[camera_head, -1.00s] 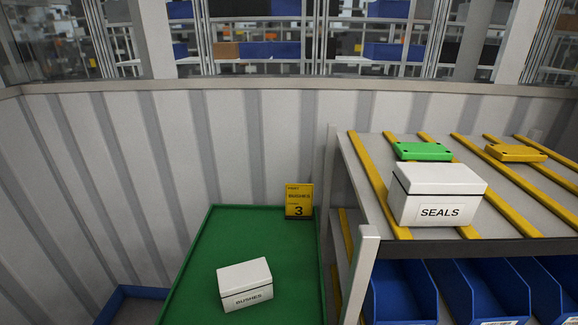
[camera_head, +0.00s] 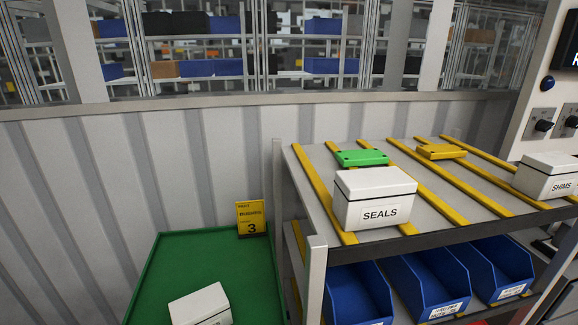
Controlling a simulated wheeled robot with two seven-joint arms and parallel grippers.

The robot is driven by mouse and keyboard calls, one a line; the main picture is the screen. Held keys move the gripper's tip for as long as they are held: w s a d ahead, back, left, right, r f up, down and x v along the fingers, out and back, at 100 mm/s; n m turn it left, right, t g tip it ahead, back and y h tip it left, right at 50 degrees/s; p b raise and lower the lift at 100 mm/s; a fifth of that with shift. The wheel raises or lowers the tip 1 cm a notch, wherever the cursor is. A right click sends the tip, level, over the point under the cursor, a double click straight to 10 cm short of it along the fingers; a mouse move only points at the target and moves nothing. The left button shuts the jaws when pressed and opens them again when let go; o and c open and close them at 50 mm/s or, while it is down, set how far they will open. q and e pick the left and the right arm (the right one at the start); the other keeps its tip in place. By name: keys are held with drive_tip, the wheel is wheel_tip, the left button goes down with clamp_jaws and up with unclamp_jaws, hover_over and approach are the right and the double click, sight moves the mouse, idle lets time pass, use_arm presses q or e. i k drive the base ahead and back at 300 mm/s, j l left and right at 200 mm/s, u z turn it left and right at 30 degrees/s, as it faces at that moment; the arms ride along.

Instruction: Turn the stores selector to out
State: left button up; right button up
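Two black rotary selector knobs show on a pale panel at the right edge: one knob (camera_head: 543,125) and, to its right, a second knob (camera_head: 571,121) cut by the frame edge. Their labels are too small to read, so I cannot tell which is the stores selector or where it points. A dark blue round button (camera_head: 548,83) sits above them. Part of a dark display (camera_head: 569,62) shows above. Neither of my grippers is in view.
A shelf rack (camera_head: 425,225) with yellow strips holds a SEALS box (camera_head: 374,197), a SHIMS box (camera_head: 548,176), a green block (camera_head: 361,158) and a yellow block (camera_head: 441,151). Blue bins (camera_head: 357,295) sit below.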

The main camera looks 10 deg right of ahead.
sight(543, 125)
drive_tip(key=z, duration=1.85)
drive_tip(key=i+l, duration=0.75)
drive_tip(key=i+l+u, duration=0.1)
drive_tip(key=i+l, duration=1.35)
drive_tip(key=l, duration=0.2)
drive_tip(key=j+u, duration=0.05)
